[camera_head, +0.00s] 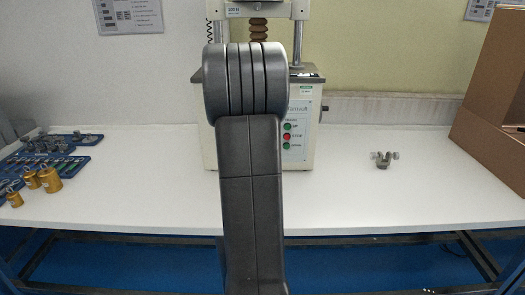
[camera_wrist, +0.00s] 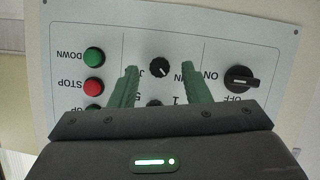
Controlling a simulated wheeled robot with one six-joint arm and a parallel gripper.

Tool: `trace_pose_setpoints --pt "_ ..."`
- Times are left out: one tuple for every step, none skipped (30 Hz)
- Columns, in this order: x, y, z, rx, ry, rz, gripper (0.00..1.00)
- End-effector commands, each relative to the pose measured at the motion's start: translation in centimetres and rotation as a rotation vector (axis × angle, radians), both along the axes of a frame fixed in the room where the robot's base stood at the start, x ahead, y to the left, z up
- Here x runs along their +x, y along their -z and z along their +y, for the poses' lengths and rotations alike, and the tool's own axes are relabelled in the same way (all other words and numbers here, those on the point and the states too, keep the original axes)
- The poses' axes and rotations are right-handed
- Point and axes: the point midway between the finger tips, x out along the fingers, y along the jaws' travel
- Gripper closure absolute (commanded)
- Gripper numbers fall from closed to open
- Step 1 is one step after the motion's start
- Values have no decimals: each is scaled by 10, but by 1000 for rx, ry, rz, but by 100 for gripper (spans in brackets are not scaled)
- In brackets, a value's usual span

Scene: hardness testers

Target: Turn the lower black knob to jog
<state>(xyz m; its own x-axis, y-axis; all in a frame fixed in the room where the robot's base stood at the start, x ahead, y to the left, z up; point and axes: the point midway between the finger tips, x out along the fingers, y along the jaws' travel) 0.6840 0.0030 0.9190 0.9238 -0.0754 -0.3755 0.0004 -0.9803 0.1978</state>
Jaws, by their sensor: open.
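The wrist view shows the control panel upside down. The lower black knob (camera_wrist: 160,67) is small and round, with a pale pointer mark that seems to lean to the lower right in the picture. Partly covered lettering stands on both sides of it, a "J" on the left and an "N" on the right. My gripper (camera_wrist: 160,68) is open, its green fingers on either side of this knob in the picture; I cannot tell whether they touch it. In the head view my arm hides the gripper and the knob.
Another black knob (camera_wrist: 154,103) is partly hidden by my gripper. A larger ON/OFF knob (camera_wrist: 240,78) is at the right; green DOWN (camera_wrist: 94,56) and red STOP (camera_wrist: 93,87) buttons are at the left. The tester (camera_head: 304,150) stands on a white table (camera_head: 400,200).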

Motion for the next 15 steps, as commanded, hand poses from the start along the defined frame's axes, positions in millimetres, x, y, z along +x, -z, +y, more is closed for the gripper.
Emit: trace_pose_setpoints --pt "3 1 0 0 0 0 57" --pt "4 2 -1 0 0 0 57" --pt "5 2 -1 1 0 0 57" --pt "5 2 -1 1 0 0 57" --pt "5 2 -1 1 0 0 57" --pt "6 2 -1 1 0 0 57" --pt "6 2 -1 1 0 0 57" --pt "6 2 -1 1 0 0 57" --pt "6 2 -1 1 0 0 57" --pt "5 2 -1 1 0 0 57" --pt "5 2 -1 0 0 0 57" --pt "5 2 -1 1 0 0 63" --pt "5 2 -1 1 0 0 69" --pt "5 2 -1 0 0 0 75" --pt "5 2 -1 1 0 0 83"
